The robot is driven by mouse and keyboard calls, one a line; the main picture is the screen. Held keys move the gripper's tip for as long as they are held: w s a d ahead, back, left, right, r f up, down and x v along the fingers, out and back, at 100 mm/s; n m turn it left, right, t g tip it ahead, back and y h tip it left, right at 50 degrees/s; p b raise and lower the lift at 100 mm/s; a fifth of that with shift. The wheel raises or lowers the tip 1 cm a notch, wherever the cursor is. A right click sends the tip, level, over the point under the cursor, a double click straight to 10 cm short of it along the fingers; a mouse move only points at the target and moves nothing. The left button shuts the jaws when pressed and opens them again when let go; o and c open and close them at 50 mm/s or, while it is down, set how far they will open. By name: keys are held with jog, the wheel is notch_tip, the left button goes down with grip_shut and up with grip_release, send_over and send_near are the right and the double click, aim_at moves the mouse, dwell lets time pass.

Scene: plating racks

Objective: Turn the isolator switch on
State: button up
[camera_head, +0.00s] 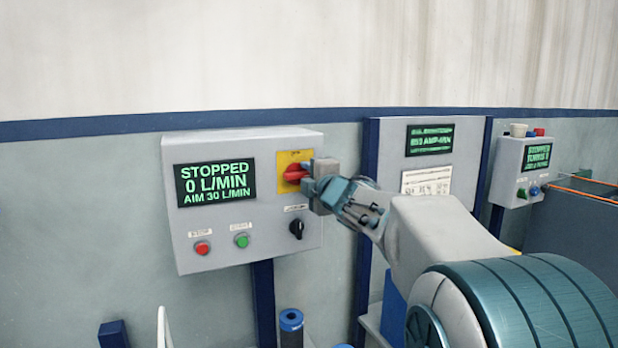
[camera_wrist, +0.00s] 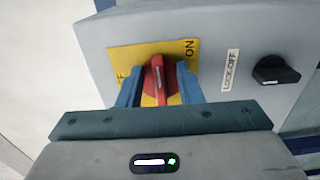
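The isolator switch (camera_head: 295,174) is a red rotary handle on a yellow plate at the upper right of the grey control box (camera_head: 215,225). Its handle lies roughly level in the head view. In the wrist view the red handle (camera_wrist: 157,78) stands upright in the picture, with "ON" on the plate to its right and a partly hidden "FF" at left. My gripper (camera_wrist: 158,92) straddles the handle with one blue finger on each side. Yellow plate shows between fingers and handle, so it looks open around it. In the head view my gripper (camera_head: 312,188) partly covers the plate.
The box's display (camera_head: 214,184) reads "STOPPED 0 L/MIN AIM 30 L/MIN". Below are a red button (camera_head: 202,248), a green button (camera_head: 241,240) and a black lock-off knob (camera_head: 296,229), close under my gripper. Another panel (camera_head: 430,140) and a smaller box (camera_head: 520,172) stand to the right.

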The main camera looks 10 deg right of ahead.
jog(key=s+d+b, duration=0.1)
jog(key=s+d, duration=0.1)
jog(key=s, duration=1.1)
jog(key=shift+s+d, duration=0.3)
jog(key=shift+d, duration=0.05)
jog(key=s+d+f+m+g+h, duration=0.2)
jog(key=s+f+m+g+h, duration=0.15)
jog(key=f+m, duration=0.4)
jog(key=s+d+f+m+g+h, duration=0.1)
jog(key=s+f+m+g+h, duration=0.2)
jog(key=s+f+m, duration=0.35)
jog(key=s+a+f+m+g+y, duration=0.1)
jog(key=s+a+f+m+g, duration=0.2)
jog(key=s+f, duration=0.3)
jog(key=s+a+f+m+g+y, duration=0.2)
jog(key=s+a+f+m+g, duration=0.1)
jog(key=s+f, duration=0.4)
notch_tip(320, 180, down, 2)
jog(key=shift+s+a+f+g, duration=0.15)
jog(key=shift+s+a+g, duration=0.15)
jog(key=shift+a+g, duration=0.5)
